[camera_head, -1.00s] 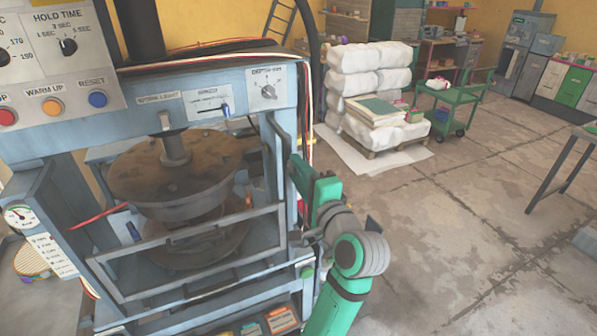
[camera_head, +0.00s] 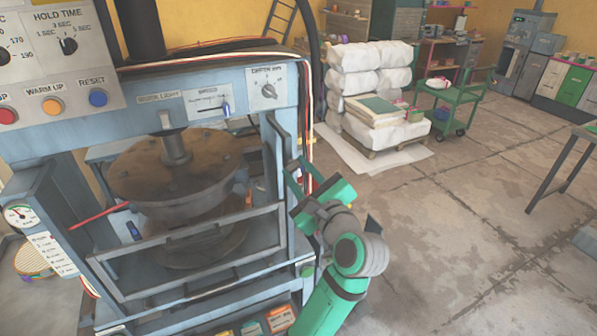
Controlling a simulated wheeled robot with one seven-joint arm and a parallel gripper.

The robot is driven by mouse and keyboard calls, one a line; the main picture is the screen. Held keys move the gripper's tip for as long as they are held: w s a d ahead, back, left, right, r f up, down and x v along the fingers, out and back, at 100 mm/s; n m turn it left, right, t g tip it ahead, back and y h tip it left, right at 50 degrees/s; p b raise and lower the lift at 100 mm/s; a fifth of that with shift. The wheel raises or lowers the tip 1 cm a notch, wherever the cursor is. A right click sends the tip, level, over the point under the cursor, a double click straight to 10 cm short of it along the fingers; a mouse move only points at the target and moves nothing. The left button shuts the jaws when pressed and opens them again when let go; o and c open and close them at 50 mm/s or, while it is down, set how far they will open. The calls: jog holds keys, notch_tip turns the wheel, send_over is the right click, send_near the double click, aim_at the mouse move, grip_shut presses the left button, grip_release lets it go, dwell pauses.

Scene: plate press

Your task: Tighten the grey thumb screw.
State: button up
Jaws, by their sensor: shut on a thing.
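My gripper (camera_head: 291,177), on the green arm, is at the right side of the blue-grey plate press (camera_head: 205,80), beside its right front post. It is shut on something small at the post. By its place this is the grey thumb screw, but the jaws and the post hide it and I cannot make out its shape or how far in it sits.
The barred guard (camera_head: 190,240) stands in front of the round brown platen (camera_head: 175,168). A grey vertical bar (camera_head: 280,140) and hanging cables (camera_head: 308,110) are close to my gripper. White sacks (camera_head: 368,80) are stacked behind. The floor (camera_head: 450,230) to the right is clear.

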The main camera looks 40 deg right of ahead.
jog(key=m, duration=0.6)
jog(key=shift+f+m, duration=0.2)
jog(key=shift+m, duration=0.1)
dwell(0.4)
jog(key=o, duration=1)
jog(key=shift+r, duration=0.1)
jog(key=shift+o, duration=0.2)
jog(key=shift+s, duration=0.15)
jog(key=v, duration=1)
jog(key=shift+s, duration=0.3)
